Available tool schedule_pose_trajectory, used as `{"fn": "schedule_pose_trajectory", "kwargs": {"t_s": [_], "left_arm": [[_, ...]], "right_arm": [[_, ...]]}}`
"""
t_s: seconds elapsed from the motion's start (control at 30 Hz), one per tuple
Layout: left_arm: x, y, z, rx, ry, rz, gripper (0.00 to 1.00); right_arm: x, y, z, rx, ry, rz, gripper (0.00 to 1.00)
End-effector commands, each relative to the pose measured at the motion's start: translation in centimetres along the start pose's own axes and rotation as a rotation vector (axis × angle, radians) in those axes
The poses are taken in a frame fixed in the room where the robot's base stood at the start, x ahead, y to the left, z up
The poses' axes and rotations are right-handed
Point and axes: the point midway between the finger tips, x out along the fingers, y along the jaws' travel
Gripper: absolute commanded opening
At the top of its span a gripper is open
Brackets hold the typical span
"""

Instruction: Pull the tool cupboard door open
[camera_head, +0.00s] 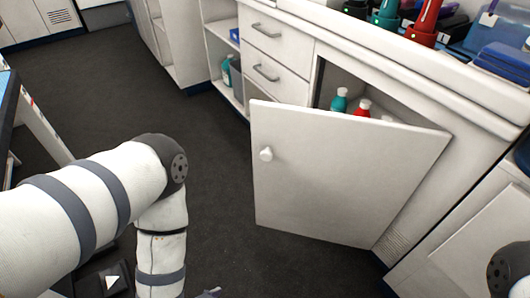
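The white cupboard door (335,185) stands swung out from the cabinet, hinged on its right side. Its round white knob (266,154) is near the door's left edge, with nothing touching it. Behind the door, the opening shows a teal bottle (339,101) and a red bottle (363,107); their lower parts are hidden. My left arm comes in from the left and bends down, left of the door. Only a small grey tip of what looks like my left gripper (211,293) shows at the bottom edge, apart from the knob. My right gripper is out of view.
Two drawers (266,48) are shut left of the opening. Open shelves (222,62) stand further left. The counter (400,62) holds green and red tools and blue boxes (505,58). Dark floor (216,150) is clear left of the door. A table (38,120) stands at far left.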

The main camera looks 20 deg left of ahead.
Motion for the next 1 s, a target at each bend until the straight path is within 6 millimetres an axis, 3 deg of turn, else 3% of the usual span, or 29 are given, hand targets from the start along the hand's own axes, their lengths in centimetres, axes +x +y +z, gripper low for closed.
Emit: {"fn": "schedule_pose_trajectory", "kwargs": {"t_s": [0.03,0.1,0.2,0.23,0.3,0.43,0.8,1.0], "left_arm": [[1.5,0.2,-5.5,0.009,0.200,-0.014,0.46],[1.8,0.3,-13.0,0.021,0.483,-0.052,0.46],[0.1,-0.2,-20.8,0.023,0.795,-0.124,0.46],[-0.5,-0.4,-22.2,0.021,0.860,-0.143,0.46],[-1.7,-0.7,-24.6,0.019,0.969,-0.179,0.46],[-1.9,-1.0,-26.5,0.017,1.027,-0.198,0.46],[2.7,-2.3,-33.6,0.017,1.020,-0.196,0.46],[3.8,-2.6,-35.5,0.017,1.018,-0.194,0.46]], "right_arm": [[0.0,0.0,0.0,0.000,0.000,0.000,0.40],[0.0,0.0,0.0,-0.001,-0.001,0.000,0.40],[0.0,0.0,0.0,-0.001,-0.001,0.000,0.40],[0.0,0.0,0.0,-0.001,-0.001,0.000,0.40],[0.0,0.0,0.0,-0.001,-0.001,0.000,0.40],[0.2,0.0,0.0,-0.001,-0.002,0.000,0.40],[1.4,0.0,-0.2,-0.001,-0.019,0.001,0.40],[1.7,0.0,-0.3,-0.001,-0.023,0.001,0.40]]}}
